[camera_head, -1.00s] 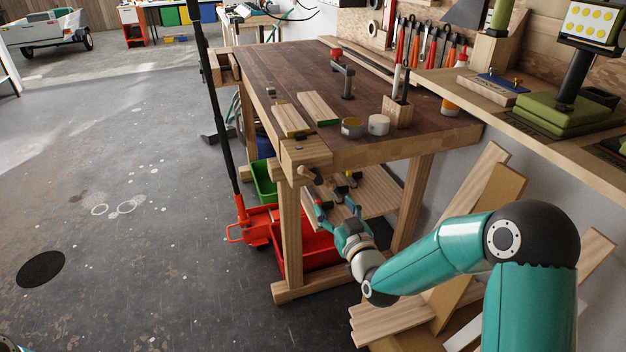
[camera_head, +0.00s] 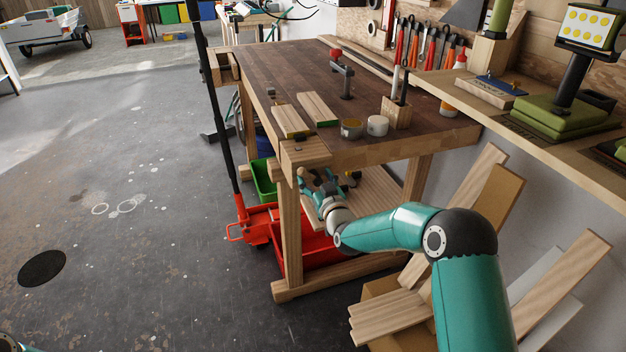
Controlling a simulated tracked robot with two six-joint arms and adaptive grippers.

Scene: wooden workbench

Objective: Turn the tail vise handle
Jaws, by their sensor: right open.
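The tail vise (camera_head: 312,154) is the wooden block at the near left corner of the workbench. Its handle sat just under this block in the earlier view. Now my right gripper (camera_head: 316,178) is in front of that spot and largely hides the handle.
The workbench top (camera_head: 290,70) carries wood blocks (camera_head: 317,108), small tins (camera_head: 352,128) and a tool holder (camera_head: 397,112). A bench leg (camera_head: 289,230) stands left of my gripper. A red tray (camera_head: 310,250) and a green bin (camera_head: 264,180) lie below. The floor at left is open.

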